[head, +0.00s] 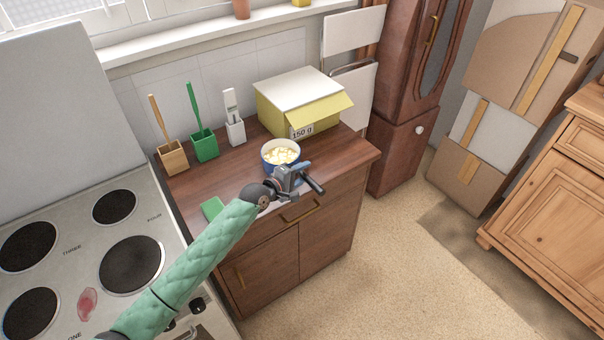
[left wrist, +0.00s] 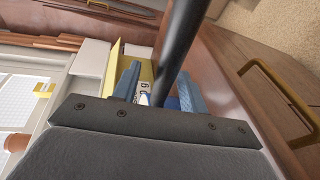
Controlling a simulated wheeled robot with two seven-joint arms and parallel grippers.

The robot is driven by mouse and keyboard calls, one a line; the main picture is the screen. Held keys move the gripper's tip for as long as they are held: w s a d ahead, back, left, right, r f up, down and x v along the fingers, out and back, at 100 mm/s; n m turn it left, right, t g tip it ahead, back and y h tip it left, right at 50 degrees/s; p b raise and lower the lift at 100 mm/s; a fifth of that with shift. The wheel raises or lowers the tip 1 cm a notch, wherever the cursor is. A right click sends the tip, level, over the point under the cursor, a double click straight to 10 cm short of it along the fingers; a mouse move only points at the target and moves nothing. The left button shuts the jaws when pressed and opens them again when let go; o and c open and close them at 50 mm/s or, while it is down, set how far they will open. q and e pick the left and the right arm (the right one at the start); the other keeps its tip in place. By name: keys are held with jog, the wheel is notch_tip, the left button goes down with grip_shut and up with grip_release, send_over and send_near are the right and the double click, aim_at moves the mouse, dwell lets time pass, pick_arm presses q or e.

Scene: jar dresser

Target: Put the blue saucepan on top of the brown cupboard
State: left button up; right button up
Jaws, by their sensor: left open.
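The blue saucepan (head: 277,163) stands upright on the worktop of a reddish-brown cupboard (head: 345,150), near its front edge. It holds several pale yellow pieces. Its black handle (head: 314,184) points out over the front edge. My left gripper (head: 292,178) is at the handle, just in front of the pan. In the left wrist view the dark handle (left wrist: 182,45) runs between the spread blue fingers of my left gripper (left wrist: 158,92). Whether either finger touches it I cannot tell. My right gripper is not in view.
A yellow box (head: 290,120) stands behind the pan. Wooden, green and white holders line the wall. A green sponge (head: 212,208) lies at the front left. A stove (head: 75,240) adjoins on the left. A tall brown cabinet (head: 393,150) and a light wooden cupboard (head: 545,200) stand right, with floor between.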

pick_arm(q)
jog(key=p+v, duration=0.3)
jog(key=v, duration=0.9)
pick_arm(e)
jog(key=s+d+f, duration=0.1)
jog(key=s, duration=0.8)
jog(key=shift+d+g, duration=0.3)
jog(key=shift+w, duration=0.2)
